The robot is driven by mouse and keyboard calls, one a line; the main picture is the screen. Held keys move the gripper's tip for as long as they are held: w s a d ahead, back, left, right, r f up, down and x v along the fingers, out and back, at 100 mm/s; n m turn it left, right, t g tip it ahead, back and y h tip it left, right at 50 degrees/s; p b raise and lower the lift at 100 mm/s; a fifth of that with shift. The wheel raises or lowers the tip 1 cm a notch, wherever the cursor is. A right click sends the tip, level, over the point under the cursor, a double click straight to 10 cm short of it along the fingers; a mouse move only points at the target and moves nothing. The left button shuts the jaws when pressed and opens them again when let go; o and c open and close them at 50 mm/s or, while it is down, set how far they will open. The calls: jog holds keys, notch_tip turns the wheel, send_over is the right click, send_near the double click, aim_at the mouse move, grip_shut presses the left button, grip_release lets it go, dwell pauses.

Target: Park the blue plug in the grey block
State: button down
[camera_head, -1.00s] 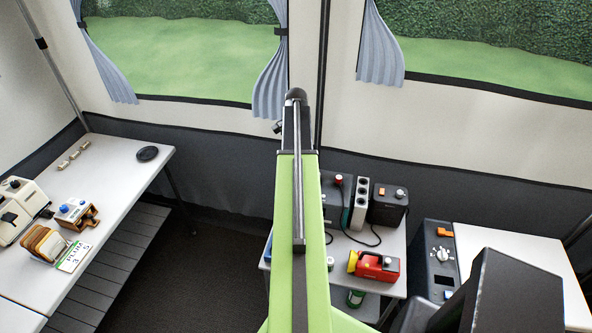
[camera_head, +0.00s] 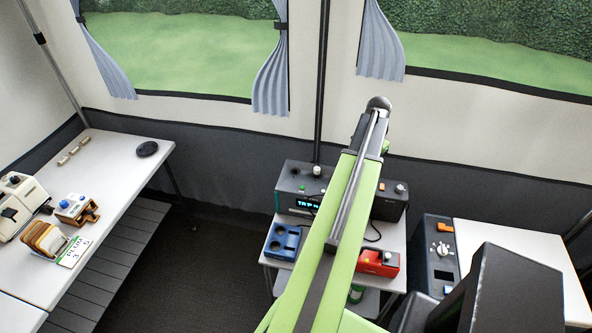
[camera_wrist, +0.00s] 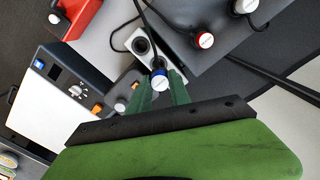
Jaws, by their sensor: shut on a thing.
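In the wrist view, my gripper (camera_wrist: 162,88) has its green fingers shut on the blue plug (camera_wrist: 159,80), which shows a white top and a blue collar. The pale grey block (camera_wrist: 128,40) lies just beyond the fingertips, with one dark round hole in sight. The plug overlaps the near part of the block in this view; I cannot tell whether it is above the block or touching it. The rest of the block is hidden by the plug and fingers. In the head view, my arm covers the block and my gripper.
A red device (camera_head: 378,262) and a blue holder with holes (camera_head: 284,241) are on the same small table. A dark box with a display (camera_head: 296,188) stands behind.

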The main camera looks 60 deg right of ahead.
jog(key=shift+s+f+b, duration=0.15)
jog(key=shift+f+b, duration=0.7)
jog(key=shift+s+f+b, duration=0.1)
jog(key=shift+f+b, duration=0.7)
jog(key=shift+f+b, duration=0.3)
jog(key=shift+f, duration=0.05)
jog(key=shift+f+b, duration=0.7)
jog(key=shift+f, duration=0.15)
jog(key=shift+f+b, duration=0.35)
jog(key=shift+b, duration=0.2)
jog(key=shift+f, duration=0.15)
dwell(0.4)
jog(key=c, duration=1.1)
grip_release()
